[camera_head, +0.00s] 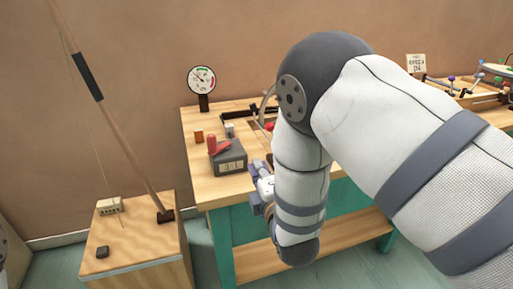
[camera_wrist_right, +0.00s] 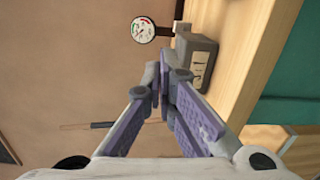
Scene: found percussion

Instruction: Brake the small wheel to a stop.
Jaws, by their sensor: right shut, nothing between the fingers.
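I cannot make out a small wheel for certain. A thin grey curved piece (camera_head: 267,103) shows on the workbench beside my right arm, which hides the rest of it. My right gripper (camera_head: 254,166) is at the bench's front edge, just right of a dark grey counter box (camera_head: 229,160) with a red part on top. In the right wrist view my right gripper (camera_wrist_right: 160,72) has its purple-padded fingers together with nothing between them. The counter box (camera_wrist_right: 198,62) is just beyond the fingertips there. My left gripper is not in view.
A round dial gauge (camera_head: 201,80) stands at the back of the workbench (camera_head: 204,187). An orange block (camera_head: 198,136) is behind the counter box. At the left, a low wooden box (camera_head: 150,250) bears a tilted pole (camera_head: 125,150) with a string. Open floor lies between them.

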